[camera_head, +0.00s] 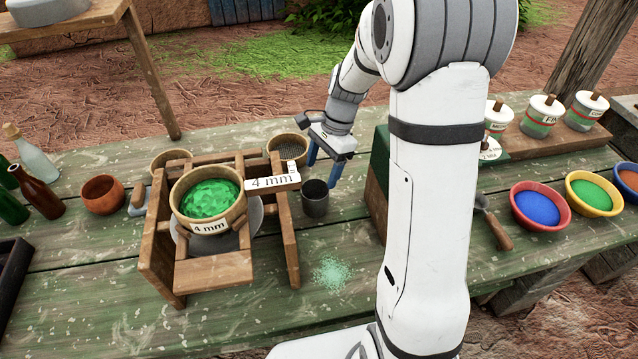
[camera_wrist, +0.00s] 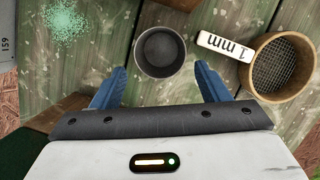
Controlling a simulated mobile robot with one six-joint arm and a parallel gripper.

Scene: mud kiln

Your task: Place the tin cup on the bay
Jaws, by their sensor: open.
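The tin cup (camera_head: 315,198) is a small dark grey cup standing upright on the green table, just right of the wooden sieve stand. In the wrist view the tin cup (camera_wrist: 160,51) is seen from above, looks empty, and lies just ahead of the fingers, roughly centred between them. My gripper (camera_head: 324,170) has blue fingers and is beside and behind the cup. In the wrist view my gripper (camera_wrist: 160,85) is open with nothing between its fingers. I cannot tell which surface is the bay.
The wooden stand (camera_head: 215,267) holds a 4 mm sieve (camera_head: 208,198) of green grains. A 1 mm sieve (camera_wrist: 282,66) lies close to the cup. Spilled pale green grains (camera_head: 332,272) are on the table. Colored bowls (camera_head: 537,206) and lidded jars (camera_head: 541,116) stand at the right.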

